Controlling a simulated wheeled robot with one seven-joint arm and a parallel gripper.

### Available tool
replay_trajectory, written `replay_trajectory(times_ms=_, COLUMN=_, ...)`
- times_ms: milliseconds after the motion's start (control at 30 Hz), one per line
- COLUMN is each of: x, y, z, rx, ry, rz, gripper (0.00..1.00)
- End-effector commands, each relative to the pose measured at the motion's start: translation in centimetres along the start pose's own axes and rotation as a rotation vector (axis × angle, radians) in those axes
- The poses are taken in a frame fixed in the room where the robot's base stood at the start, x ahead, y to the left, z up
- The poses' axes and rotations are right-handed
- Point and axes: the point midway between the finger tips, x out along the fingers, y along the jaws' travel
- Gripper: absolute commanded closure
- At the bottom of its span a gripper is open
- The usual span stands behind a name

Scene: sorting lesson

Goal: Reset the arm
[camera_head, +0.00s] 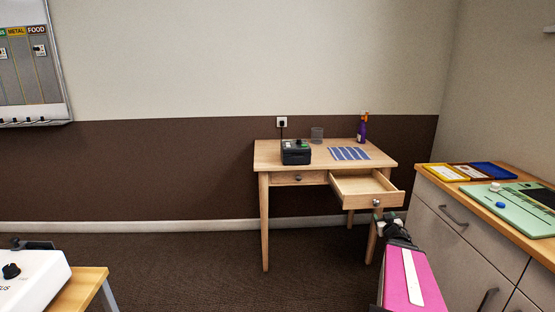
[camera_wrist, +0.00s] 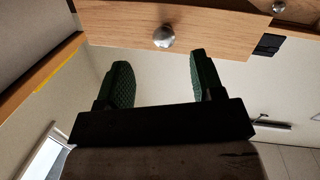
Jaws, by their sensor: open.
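My gripper (camera_head: 388,225) is in front of the wooden table, just below and beside the open right drawer (camera_head: 365,190). In the wrist view my gripper (camera_wrist: 160,62) has its two green pads spread wide with nothing between them. The drawer front (camera_wrist: 110,20) and its round metal knob (camera_wrist: 163,37) lie just beyond the fingertips, and the knob looks clear of both fingers. The arm behind the gripper carries a pink panel in the head view.
The table (camera_head: 268,152) holds a dark box device (camera_head: 296,152), a glass (camera_head: 317,135), a striped blue cloth (camera_head: 349,153) and a purple bottle (camera_head: 362,130). A cabinet (camera_head: 455,230) with trays and a green board (camera_head: 510,205) stands right. Floor left of the table is clear.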

Motion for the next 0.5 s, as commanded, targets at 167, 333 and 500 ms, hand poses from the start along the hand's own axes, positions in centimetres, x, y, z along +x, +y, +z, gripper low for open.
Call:
replay_trajectory(times_ms=167, x=0.1, y=-2.8, z=1.0, rx=0.029, ry=-0.185, rz=0.116, gripper=0.39)
replay_trajectory(times_ms=333, x=-1.1, y=-6.8, z=2.8, rx=0.062, ry=-0.429, rz=0.177, gripper=0.39)
replay_trajectory(times_ms=500, x=-3.9, y=-12.3, z=4.7, rx=0.09, ry=-0.707, rz=0.161, gripper=0.39)
